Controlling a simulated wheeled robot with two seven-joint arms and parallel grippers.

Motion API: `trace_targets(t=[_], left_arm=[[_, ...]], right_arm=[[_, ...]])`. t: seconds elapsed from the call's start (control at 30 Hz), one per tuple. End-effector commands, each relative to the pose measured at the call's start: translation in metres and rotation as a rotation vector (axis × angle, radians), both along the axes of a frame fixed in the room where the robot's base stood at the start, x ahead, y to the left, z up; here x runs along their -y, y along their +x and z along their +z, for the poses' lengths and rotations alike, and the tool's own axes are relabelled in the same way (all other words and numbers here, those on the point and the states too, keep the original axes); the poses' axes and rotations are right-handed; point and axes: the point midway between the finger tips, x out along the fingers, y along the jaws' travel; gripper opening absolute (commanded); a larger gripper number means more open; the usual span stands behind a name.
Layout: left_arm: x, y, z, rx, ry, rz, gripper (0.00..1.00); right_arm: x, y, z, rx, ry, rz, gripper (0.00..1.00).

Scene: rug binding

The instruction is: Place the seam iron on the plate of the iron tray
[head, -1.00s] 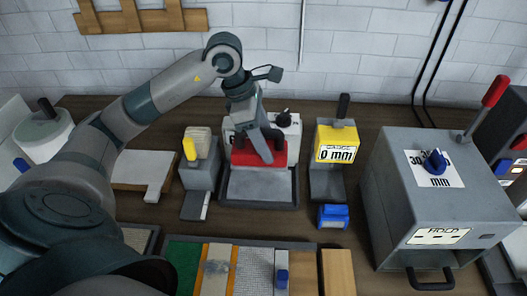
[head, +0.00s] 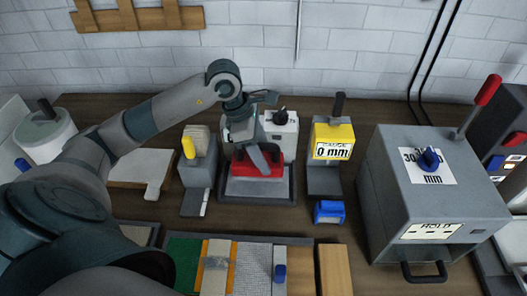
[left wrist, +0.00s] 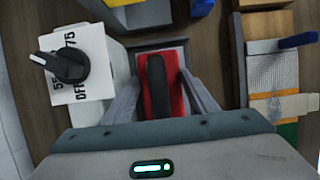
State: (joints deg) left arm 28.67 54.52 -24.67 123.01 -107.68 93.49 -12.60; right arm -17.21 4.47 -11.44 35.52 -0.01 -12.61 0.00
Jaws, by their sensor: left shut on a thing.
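The seam iron (head: 258,167) is red with a black handle and is held by my left gripper (head: 264,157). In the left wrist view the iron (left wrist: 174,72) shows between the two fingers, which are shut on its black handle (left wrist: 158,88). The iron is low over the plate of the iron tray (head: 257,188) and looks level; I cannot tell whether it touches. The tray's white dial box (head: 283,132) stands behind the plate, partly hidden by my gripper. It also shows in the left wrist view (left wrist: 90,85). My right gripper is not in view.
A grey stand with a yellow knob (head: 195,175) is left of the tray. A yellow 0 mm gauge (head: 332,142) and a small blue block (head: 328,212) are to the right. A large grey machine (head: 435,185) stands further right. A mat with strips (head: 250,270) lies in front.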

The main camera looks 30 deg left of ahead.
Motion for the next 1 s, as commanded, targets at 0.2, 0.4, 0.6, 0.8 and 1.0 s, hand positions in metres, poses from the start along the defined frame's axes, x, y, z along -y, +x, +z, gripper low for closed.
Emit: trace_targets(t=[0.2, 0.4, 0.6, 0.8, 1.0], left_arm=[[0.000, 0.000, -0.016, -0.001, -0.002, 0.001, 0.29], [0.000, 0.000, -0.034, 0.001, -0.002, 0.001, 0.29], [0.000, 0.000, -0.037, 0.004, 0.000, 0.000, 0.29], [0.000, 0.000, -0.038, 0.003, -0.001, 0.000, 0.29], [0.000, -0.001, -0.041, -0.001, 0.000, 0.000, 0.72]], right_arm=[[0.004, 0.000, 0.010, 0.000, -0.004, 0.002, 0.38], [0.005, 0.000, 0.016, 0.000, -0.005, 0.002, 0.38], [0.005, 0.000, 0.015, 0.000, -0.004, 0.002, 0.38], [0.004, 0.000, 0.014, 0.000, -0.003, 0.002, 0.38], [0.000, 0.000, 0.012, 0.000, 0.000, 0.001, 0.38]])
